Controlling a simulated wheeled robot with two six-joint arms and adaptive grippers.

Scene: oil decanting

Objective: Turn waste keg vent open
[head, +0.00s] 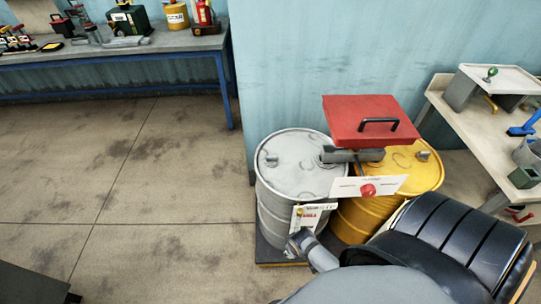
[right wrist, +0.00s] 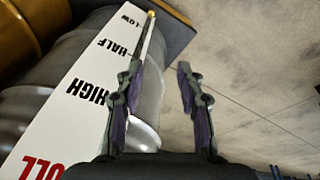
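A grey-white keg (head: 274,190) and a yellow keg (head: 425,172) stand side by side on a dark low base. Small fittings show on top of the grey keg (head: 271,160) and the yellow keg (head: 423,155); I cannot tell which is the vent, or its position. My right gripper (right wrist: 162,62) is open and empty in the right wrist view. Its left finger overlaps a white level plate (right wrist: 75,95) marked LOW, HALF and HIGH, beside the grey keg's ribbed side; contact cannot be told. My left gripper is not in view.
A red box (head: 350,118) with a black handle sits above the kegs. A white panel with a red knob (head: 368,190) spans their front. A bench (head: 180,45) with tools stands back left, and another table (head: 470,130) stands right.

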